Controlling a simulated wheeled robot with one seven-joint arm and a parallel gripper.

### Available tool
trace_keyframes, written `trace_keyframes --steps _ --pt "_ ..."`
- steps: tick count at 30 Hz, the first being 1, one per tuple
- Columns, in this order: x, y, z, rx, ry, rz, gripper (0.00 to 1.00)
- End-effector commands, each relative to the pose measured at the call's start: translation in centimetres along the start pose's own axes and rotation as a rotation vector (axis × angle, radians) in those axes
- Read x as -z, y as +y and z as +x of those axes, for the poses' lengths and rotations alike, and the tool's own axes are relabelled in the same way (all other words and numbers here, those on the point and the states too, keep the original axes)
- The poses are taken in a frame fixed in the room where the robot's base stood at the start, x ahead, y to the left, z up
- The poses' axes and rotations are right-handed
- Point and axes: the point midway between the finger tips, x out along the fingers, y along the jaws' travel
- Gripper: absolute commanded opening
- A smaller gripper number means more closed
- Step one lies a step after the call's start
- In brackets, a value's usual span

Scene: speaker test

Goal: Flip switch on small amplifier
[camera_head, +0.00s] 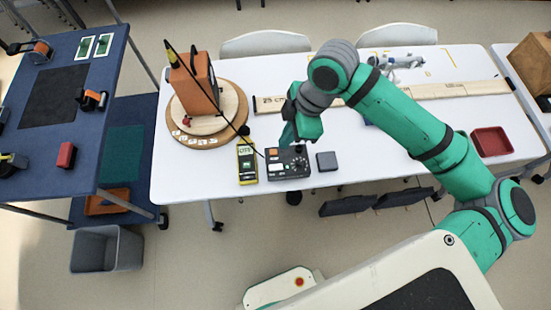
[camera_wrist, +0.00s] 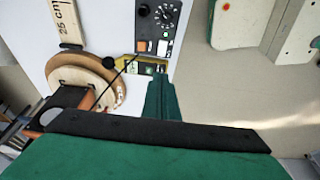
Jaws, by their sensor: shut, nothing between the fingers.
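The small amplifier (camera_head: 288,170) is a dark box with knobs near the front edge of the white table. In the wrist view the amplifier (camera_wrist: 157,22) shows black knobs, a dial, an orange switch-like patch (camera_wrist: 141,46) and a white one (camera_wrist: 162,47) side by side at its near end. My gripper (camera_head: 288,142) is shut and empty, pointing down at the amplifier's back left side. In the wrist view my gripper's fingertips (camera_wrist: 159,76) appear just short of that end, over the yellow meter's edge. I cannot tell whether they touch anything or how the switch is set.
A yellow meter (camera_head: 247,166) lies left of the amplifier, and a small grey box (camera_head: 327,161) right of it. An orange speaker (camera_head: 190,88) stands on a round wooden turntable (camera_head: 236,103), with a dark cable running towards the amplifier. A long ruler (camera_head: 440,91) lies behind.

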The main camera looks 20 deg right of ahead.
Motion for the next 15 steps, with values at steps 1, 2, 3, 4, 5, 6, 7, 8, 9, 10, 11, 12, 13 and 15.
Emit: trace_keyframes --steps 1,2,3,4,5,6,7,8,9,10,11,12,13,15 --pt "0.0 0.0 0.1 0.0 0.0 0.001 0.0" --pt "0.0 0.0 0.2 0.0 0.001 0.001 0.0" --pt "0.0 0.0 0.4 0.0 0.001 0.001 0.0" --pt "0.0 0.0 0.6 0.0 0.001 0.001 0.0" --pt "0.0 0.0 0.9 0.0 0.001 0.002 0.0" --pt "0.0 0.0 1.4 0.001 0.002 0.002 0.0" --pt "0.0 0.0 1.8 0.001 0.002 0.002 0.0" --pt "0.0 0.0 2.2 0.0 0.002 0.002 0.0" --pt "0.1 -0.1 2.9 0.002 0.003 0.002 0.0" --pt "0.0 0.0 3.5 0.001 0.002 0.002 0.0" --pt "0.0 0.0 4.0 0.001 0.002 0.003 0.0" --pt "0.0 0.0 4.8 0.002 0.003 0.003 0.0" --pt "0.0 0.0 5.3 0.002 0.003 0.003 0.0" --pt "0.0 0.0 6.7 0.001 0.003 0.003 0.0"
